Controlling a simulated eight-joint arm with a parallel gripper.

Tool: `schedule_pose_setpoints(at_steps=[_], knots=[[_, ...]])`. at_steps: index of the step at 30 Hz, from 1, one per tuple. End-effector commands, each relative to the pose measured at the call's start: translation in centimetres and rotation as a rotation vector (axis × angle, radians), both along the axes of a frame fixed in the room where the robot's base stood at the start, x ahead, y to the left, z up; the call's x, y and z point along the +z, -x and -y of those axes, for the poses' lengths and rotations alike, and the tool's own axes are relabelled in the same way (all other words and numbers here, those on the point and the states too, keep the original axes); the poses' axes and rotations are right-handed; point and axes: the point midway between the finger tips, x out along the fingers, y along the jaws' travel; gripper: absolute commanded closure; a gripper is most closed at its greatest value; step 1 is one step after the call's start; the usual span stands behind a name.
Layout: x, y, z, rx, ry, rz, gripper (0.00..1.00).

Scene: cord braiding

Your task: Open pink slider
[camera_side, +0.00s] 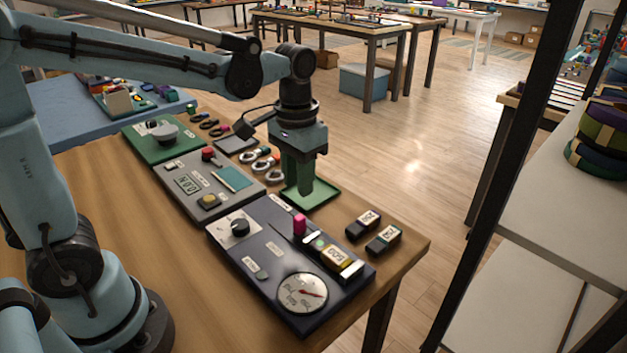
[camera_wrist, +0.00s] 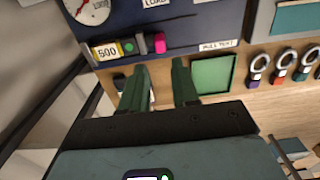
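The pink slider (camera_side: 300,224) is a small upright knob on the dark blue panel (camera_side: 262,258), at one end of a thin dark slot. It also shows in the wrist view (camera_wrist: 159,43), beside a grey block and the yellow-and-black block marked 500 (camera_wrist: 106,51). My gripper (camera_side: 300,192) points down above the table, just behind the pink slider in the side view. In the wrist view my gripper (camera_wrist: 160,66) shows two green fingers, apart with nothing between them. The slider lies just beyond the fingertips, not between them.
A green tray (camera_wrist: 213,75) lies beside the panel, close to my fingers. Two dark labelled blocks (camera_side: 373,232) stand near the table edge. Several ring clips (camera_wrist: 283,66) lie past the tray. The panel also carries a round gauge (camera_side: 302,293) and a black dial (camera_side: 239,227).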

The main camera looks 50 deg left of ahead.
Motion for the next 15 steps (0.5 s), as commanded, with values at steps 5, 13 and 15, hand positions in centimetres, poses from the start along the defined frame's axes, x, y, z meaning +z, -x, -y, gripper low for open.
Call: schedule_pose_setpoints(at_steps=[5,13,15], knots=[[-2.7,0.0,0.0,0.0,0.0,0.001,0.7],[-6.5,-0.1,0.0,0.0,0.0,0.002,0.7],[-7.4,0.0,0.0,0.0,0.0,0.002,0.7]])
